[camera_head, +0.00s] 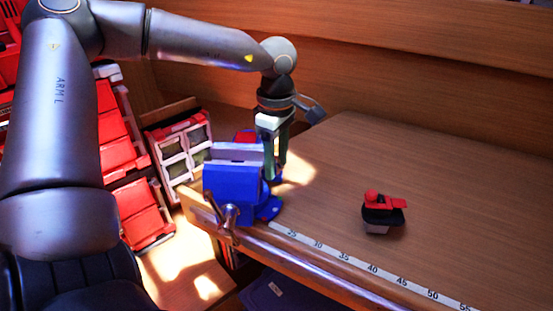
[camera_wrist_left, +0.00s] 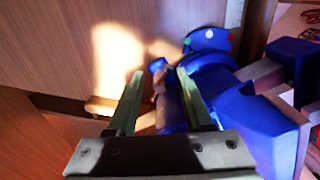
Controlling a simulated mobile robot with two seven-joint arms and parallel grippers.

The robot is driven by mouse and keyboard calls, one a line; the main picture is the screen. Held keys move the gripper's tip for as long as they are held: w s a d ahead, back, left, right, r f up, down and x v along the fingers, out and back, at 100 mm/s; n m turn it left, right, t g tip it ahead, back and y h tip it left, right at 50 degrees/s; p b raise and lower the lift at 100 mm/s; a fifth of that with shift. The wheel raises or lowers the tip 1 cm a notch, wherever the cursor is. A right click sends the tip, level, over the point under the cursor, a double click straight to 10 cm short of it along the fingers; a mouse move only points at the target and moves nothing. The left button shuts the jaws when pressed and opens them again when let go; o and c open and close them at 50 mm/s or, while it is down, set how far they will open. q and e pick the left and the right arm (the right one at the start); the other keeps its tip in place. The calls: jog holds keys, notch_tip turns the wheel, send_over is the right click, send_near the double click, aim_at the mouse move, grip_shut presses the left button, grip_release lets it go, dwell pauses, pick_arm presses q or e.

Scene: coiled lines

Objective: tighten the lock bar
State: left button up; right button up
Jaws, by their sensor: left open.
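A blue bench vise (camera_head: 230,186) is fixed at the table's left corner, with grey jaws on top and a metal screw handle (camera_head: 229,216) at its front. It also shows in the wrist view (camera_wrist_left: 260,122). My left gripper (camera_head: 276,174) points down just behind and right of the vise body. In the wrist view the left gripper (camera_wrist_left: 160,74) is open, its two fingers apart. A small bar (camera_wrist_left: 159,80), seemingly the lock bar, shows between the fingers beside the vise's blue base. I cannot tell whether either finger touches it. In the head view the bar is hidden.
A red and black tool (camera_head: 382,212) stands on the table to the right. A measuring strip (camera_head: 372,269) runs along the front edge. Red bins (camera_head: 122,135) and a case with windows (camera_head: 184,152) stand at left. The table's right half is mostly clear.

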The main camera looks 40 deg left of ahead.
pick_arm(q)
grip_shut()
dwell(0.5)
